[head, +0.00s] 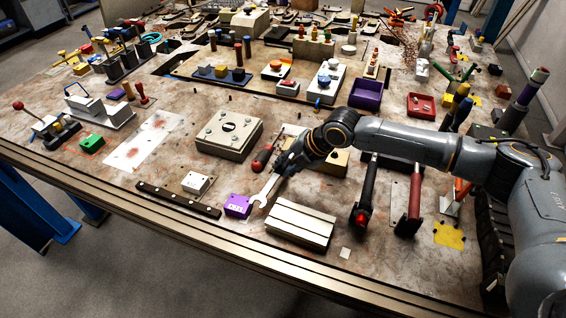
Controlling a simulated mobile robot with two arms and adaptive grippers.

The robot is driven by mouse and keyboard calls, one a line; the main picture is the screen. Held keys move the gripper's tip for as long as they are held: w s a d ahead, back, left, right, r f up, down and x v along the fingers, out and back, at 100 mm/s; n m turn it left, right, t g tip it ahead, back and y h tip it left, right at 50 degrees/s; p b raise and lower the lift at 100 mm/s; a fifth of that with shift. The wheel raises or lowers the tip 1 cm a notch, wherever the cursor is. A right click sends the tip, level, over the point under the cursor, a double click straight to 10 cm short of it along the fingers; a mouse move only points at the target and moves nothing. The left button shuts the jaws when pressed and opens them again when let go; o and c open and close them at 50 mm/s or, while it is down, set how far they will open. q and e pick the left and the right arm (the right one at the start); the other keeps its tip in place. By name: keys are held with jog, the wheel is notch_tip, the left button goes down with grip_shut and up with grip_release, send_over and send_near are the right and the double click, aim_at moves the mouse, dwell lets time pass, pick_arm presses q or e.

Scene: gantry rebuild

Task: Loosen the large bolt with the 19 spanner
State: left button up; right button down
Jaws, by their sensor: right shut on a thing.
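My right gripper (284,167) comes in from the right and is shut on a silver open-ended spanner (267,190). The spanner slants down and to the left, its open jaw beside the right side of a small purple block (238,206) with pale marking on its face. I cannot tell whether the jaw touches the block or the table. Any size mark on the spanner is too small to read. I cannot pick out the large bolt for certain; a beige square box (229,134) behind the spanner has several small bolts on its lid. My left gripper is out of view.
A ribbed cream block (300,225) lies just right of the spanner's jaw. A dark bar (178,199) and a white block (196,183) lie to the left. A red-handled screwdriver (262,158) is close by the gripper.

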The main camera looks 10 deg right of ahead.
jog(key=shift+s+d+n, duration=0.3)
jog(key=shift+d+n, duration=0.2)
jog(key=shift+d, duration=0.05)
jog(key=shift+d+f+n+g+y, duration=0.1)
jog(key=shift+d+n+g+y, duration=0.15)
jog(key=shift+n+g+y, duration=0.05)
jog(key=shift+s+d+n, duration=0.2)
jog(key=shift+n, duration=0.1)
jog(key=shift+s+d+f+n+g+b, duration=0.1)
jog(key=shift+s+d+n+g+b, duration=0.05)
jog(key=shift+d+n+g+b, duration=0.6)
jog(key=shift+s+d+r+n+y+b, duration=0.15)
jog(key=shift+d+r+n+y+b, duration=0.1)
jog(key=shift+n+y+b, duration=0.1)
